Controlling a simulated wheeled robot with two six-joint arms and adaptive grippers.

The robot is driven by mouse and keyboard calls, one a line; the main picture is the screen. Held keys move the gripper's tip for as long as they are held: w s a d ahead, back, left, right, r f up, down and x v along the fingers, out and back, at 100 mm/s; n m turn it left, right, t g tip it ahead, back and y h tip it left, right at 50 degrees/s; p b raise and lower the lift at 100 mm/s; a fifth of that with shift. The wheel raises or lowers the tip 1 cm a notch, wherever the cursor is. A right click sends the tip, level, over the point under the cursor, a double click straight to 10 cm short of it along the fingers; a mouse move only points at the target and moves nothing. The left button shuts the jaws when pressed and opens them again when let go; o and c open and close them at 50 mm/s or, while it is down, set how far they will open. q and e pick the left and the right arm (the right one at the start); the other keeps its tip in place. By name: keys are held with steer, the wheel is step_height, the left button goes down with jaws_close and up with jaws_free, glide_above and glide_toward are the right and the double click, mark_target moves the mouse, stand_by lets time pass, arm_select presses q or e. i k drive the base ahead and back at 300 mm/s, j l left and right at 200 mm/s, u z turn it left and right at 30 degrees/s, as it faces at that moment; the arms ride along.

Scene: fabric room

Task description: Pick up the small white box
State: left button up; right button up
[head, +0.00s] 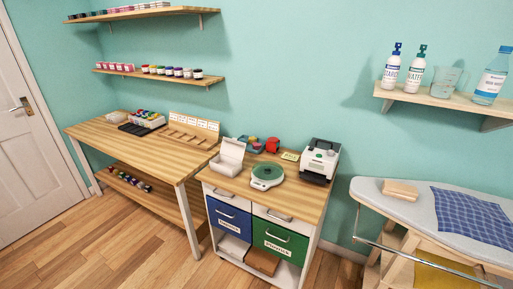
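A small white box (228,158) with its lid raised stands on the left part of the wooden top of the drawer cabinet (240,183). It is upright and close to the cabinet's left edge. What is inside it is too small to tell. Neither of my grippers shows in the head view.
A green-topped scale (266,175) sits right of the box, and a white and black machine (320,160) stands farther right. A red object (272,145) lies behind. A wooden table (140,140) stands left, an ironing board (415,206) right. The wooden floor (110,250) in front is clear.

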mark_target(230, 167)
steer(key=i+j, duration=0.25)
steer(key=i+j+z, duration=0.15)
steer(key=j, duration=0.25)
steer(key=i+j, duration=0.3)
steer(key=i+j+z, duration=0.15)
steer(key=i+j, duration=0.3)
steer(key=j, duration=0.3)
steer(key=l+z, duration=0.05)
